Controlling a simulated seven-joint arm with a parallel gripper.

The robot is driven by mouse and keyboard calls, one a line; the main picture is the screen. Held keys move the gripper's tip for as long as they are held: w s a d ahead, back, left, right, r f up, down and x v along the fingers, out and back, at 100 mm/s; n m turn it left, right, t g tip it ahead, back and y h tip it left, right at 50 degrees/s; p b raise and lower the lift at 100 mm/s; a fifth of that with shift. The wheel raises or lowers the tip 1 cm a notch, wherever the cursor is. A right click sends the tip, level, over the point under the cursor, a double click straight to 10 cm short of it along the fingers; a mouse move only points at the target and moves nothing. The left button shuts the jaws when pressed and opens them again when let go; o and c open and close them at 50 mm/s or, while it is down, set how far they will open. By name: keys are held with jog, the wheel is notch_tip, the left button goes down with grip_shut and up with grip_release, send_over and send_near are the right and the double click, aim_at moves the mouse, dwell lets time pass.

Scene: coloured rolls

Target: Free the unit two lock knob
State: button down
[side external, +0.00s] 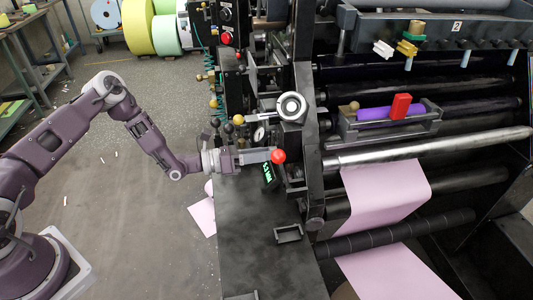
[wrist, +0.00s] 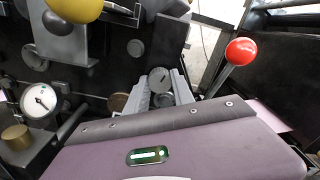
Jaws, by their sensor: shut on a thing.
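My gripper (side external: 264,156) reaches in from the left to the dark side frame of the press, level with a red ball. In the wrist view its two grey fingers (wrist: 160,96) point away from me and are shut on a small round metal knob (wrist: 159,79), seemingly the lock knob. The knob's face shows between the fingertips, with another round metal face (wrist: 163,100) just below it. In the side view the knob is hidden behind the fingers and the red ball. I cannot tell how far it is turned.
A red ball lever (wrist: 241,51) stands close right of the fingers; it also shows in the side view (side external: 278,156). A yellow ball (wrist: 76,8) and a dial gauge (wrist: 38,101) are at the left. A handwheel (side external: 291,107) sits above my gripper. Pink web (side external: 385,190) runs over rollers at right.

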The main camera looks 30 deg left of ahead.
jog(key=shift+r+n, duration=0.1)
jog(key=shift+n, duration=1.9)
jog(key=c, duration=1.1)
grip_release()
